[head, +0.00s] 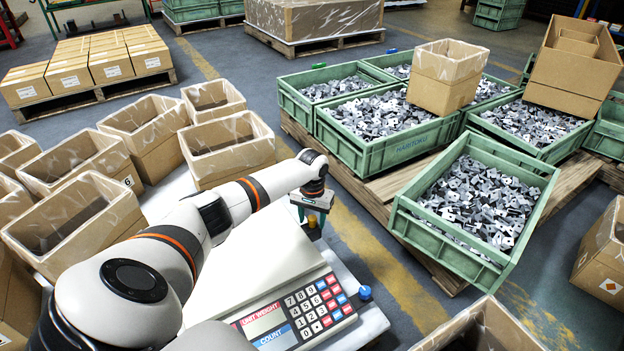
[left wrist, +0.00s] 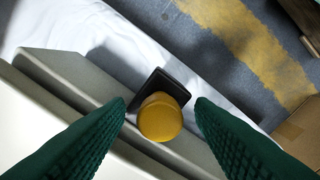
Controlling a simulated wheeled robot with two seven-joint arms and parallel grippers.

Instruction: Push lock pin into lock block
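The lock pin shows as a round yellow knob in the left wrist view (left wrist: 160,117), and as a small yellow spot in the head view (head: 312,222). It stands over a dark square lock block (left wrist: 168,84) at the edge of a pale grey slab. How deep the pin sits is hidden by its head. My left gripper (head: 312,214) is above the scale's far corner, pointing down. Its green fingers (left wrist: 161,104) are open, one on each side of the yellow knob, with a gap on both sides. My right gripper is not in view.
A counting scale (head: 290,312) with keypad lies below my left arm, a blue knob (head: 364,292) at its right. Open cardboard boxes (head: 228,148) stand at left. Green crates of metal parts (head: 470,205) stand on pallets at right. Open floor lies between.

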